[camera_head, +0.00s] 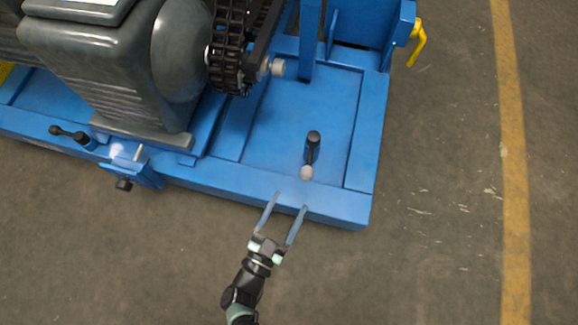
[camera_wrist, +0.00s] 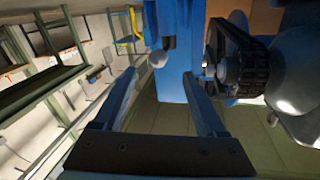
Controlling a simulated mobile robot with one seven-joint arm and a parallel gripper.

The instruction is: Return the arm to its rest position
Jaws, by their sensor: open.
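My gripper (camera_head: 290,202) is open and empty, its two long fingers apart. In the head view it reaches up from the bottom, with the fingertips at the front edge of the blue base frame (camera_head: 240,184). A black lever with a pale round knob (camera_head: 307,172) stands on the base just beyond the fingertips. In the wrist view my gripper (camera_wrist: 165,87) shows both fingers spread with nothing between them. The pale knob (camera_wrist: 158,59) appears past the fingertips, apart from them.
A grey motor (camera_head: 110,70) and a black chain drive (camera_head: 228,45) sit on the base. A clamp (camera_head: 130,170) and a second black lever (camera_head: 72,135) are at its front left. A yellow handle (camera_head: 416,43) sticks out at the right. The floor in front and right is clear.

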